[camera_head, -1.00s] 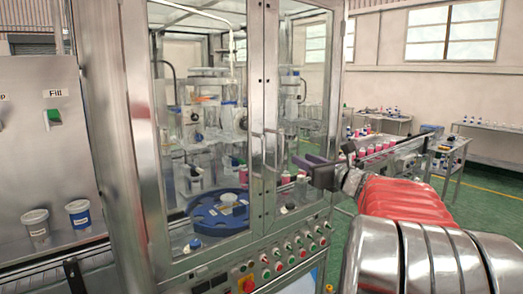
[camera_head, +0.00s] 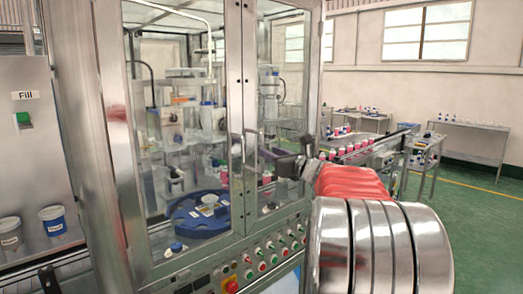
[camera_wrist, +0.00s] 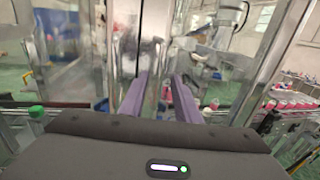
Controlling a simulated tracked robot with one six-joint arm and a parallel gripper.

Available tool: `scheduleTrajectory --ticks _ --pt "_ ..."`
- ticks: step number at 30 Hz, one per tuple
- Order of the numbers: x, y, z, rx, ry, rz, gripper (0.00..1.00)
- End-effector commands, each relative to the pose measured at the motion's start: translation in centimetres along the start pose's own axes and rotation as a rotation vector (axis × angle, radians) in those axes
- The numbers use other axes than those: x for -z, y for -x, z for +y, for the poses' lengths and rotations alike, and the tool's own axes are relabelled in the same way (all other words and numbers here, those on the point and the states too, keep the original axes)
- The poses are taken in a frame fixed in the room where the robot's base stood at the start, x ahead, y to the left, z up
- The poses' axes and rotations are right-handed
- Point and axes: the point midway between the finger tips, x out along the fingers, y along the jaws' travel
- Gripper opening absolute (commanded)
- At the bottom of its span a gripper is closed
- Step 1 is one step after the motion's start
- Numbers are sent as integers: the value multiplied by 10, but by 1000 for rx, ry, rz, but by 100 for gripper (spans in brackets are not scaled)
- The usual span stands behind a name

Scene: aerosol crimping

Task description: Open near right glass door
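The near right glass door (camera_head: 282,90) is a tall, metal-framed pane on the machine cabinet and looks shut against the left door (camera_head: 180,100). Its metal handle (camera_head: 254,150) is near the middle seam, beside the left door's handle. My gripper (camera_head: 264,155) has purple fingers and is in front of the right door at handle height, close to the handle. In the wrist view, the fingers (camera_wrist: 160,85) are apart, with blurred metal framing beyond them. I cannot tell whether the handle lies between them.
Below the doors is a control panel (camera_head: 262,262) with several coloured buttons. A blue turntable (camera_head: 196,214) is behind the glass. A conveyor (camera_head: 370,150) with pink-filled bottles runs out to the right. Green floor (camera_head: 470,215) is open on the right.

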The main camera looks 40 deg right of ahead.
Motion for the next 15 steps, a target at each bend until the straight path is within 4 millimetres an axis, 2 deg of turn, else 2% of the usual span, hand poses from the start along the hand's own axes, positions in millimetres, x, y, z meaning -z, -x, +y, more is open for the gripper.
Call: scheduleTrajectory --ticks 9,15 --pt "1 -47 0 -2 0 1 29" --pt "0 -62 0 -1 0 0 29"
